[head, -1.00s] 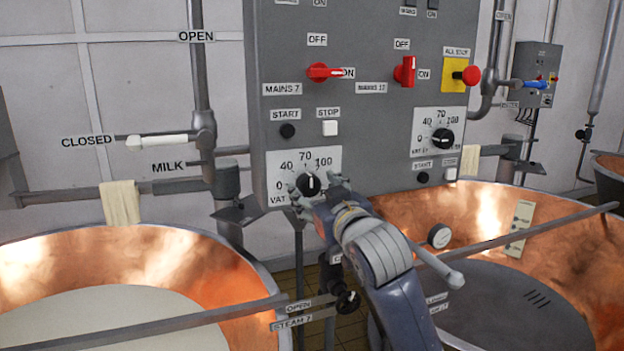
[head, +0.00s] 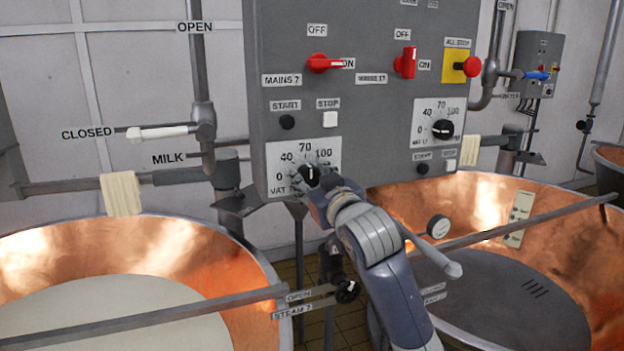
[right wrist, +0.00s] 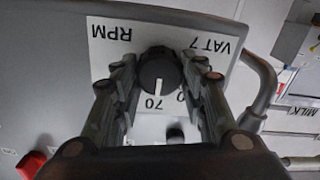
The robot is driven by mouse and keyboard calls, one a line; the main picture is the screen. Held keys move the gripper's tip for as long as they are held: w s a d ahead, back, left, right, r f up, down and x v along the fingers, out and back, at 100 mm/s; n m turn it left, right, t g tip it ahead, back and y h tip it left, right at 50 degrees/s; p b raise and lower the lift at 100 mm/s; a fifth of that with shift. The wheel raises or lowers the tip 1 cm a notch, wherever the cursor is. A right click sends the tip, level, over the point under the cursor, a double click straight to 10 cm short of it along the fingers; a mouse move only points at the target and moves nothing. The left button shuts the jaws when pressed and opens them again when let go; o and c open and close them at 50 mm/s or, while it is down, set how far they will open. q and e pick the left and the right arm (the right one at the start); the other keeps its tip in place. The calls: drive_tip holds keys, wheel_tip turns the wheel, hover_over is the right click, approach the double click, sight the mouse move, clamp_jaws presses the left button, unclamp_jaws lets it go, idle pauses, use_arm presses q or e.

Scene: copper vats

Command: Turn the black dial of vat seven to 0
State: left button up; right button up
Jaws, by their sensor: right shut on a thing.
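The black dial of vat seven (head: 310,174) sits on a white scale plate (head: 281,159) low on the grey control panel. The plate reads 0, 40, 70, 100 in the head view. My right gripper (head: 308,177) is at the dial, and its fingers partly cover it there. In the right wrist view the right gripper (right wrist: 159,77) has one finger on each side of the dial (right wrist: 157,66), shut on it. The dial's white pointer line points at about the 70 mark. My left gripper is not in view.
A second black dial (head: 443,129) is at the panel's right. Above are red switches (head: 325,63) (head: 405,62) and a red stop button (head: 472,67). Black START (head: 287,122) and white STOP (head: 330,119) buttons sit just above the plate. Copper vats (head: 240,275) (head: 400,190) stand below.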

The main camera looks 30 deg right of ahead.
drive_tip(key=shift+n, duration=0.3)
drive_tip(key=n+p, duration=0.2)
drive_tip(key=shift+r+n, duration=0.15)
drive_tip(key=shift+n, duration=0.25)
drive_tip(key=n+p, duration=0.3)
drive_tip(key=n, duration=0.2)
drive_tip(key=shift+a, duration=0.1)
drive_tip(key=n+p, duration=0.3)
drive_tip(key=n, duration=0.2)
drive_tip(key=shift+n, duration=0.4)
drive_tip(key=shift+f+n+p, duration=0.2)
drive_tip(key=shift+n+p, duration=0.3)
drive_tip(key=shift+n, duration=0.4)
drive_tip(key=shift+f+n+p, duration=0.15)
drive_tip(key=shift+n+p, duration=0.35)
drive_tip(key=shift+n, duration=0.4)
drive_tip(key=shift+f, duration=0.1)
drive_tip(key=o, duration=1.1)
drive_tip(key=shift+c, duration=0.2)
